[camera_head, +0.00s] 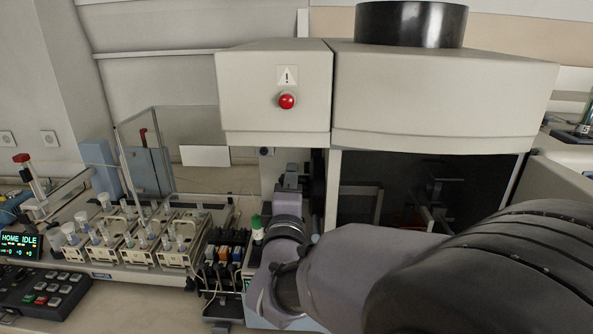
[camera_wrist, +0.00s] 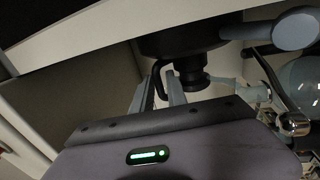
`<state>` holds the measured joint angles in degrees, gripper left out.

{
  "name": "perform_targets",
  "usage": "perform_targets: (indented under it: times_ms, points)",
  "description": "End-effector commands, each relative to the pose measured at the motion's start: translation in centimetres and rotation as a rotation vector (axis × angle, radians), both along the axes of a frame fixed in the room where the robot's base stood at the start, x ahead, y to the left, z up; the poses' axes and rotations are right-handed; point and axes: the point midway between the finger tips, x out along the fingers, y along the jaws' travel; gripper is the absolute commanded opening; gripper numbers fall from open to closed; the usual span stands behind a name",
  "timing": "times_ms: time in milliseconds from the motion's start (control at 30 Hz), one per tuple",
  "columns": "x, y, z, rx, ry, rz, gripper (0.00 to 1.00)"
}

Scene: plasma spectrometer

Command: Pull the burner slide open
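The burner slide cannot be clearly told apart in either view. In the wrist view, a black curved bar like a handle (camera_wrist: 158,72) hangs beside a dark round stepped part (camera_wrist: 192,72). My gripper (camera_wrist: 162,88) points at this bar, its two grey fingers apart. The bar shows in the gap between them; whether they touch it I cannot tell. In the head view, my gripper (camera_head: 290,178) is beneath the beige housing of the spectrometer (camera_head: 440,95), at the left of its dark open bay (camera_head: 400,175). My own wrist and arm hide much of that area.
A red button (camera_head: 287,101) is on the housing's front. Racks of vials (camera_head: 180,242) and a green-capped bottle (camera_head: 257,228) stand left of my wrist. In the wrist view, a metal lever (camera_wrist: 292,122) and a clear round glass part (camera_wrist: 302,78) are close at the right.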

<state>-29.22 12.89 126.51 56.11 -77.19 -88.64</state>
Motion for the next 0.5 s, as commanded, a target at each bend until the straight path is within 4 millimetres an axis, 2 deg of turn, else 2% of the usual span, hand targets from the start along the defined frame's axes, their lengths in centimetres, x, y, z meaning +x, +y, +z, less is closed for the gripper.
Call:
perform_targets:
  times_ms: [267,367,500]
  points:
    - [0.19,-0.02,0.06,0.000,0.000,0.000,0.18]
    - [0.17,-0.02,0.06,0.001,0.000,0.000,0.00]
    - [0.16,-0.02,0.06,0.001,0.000,0.000,0.00]
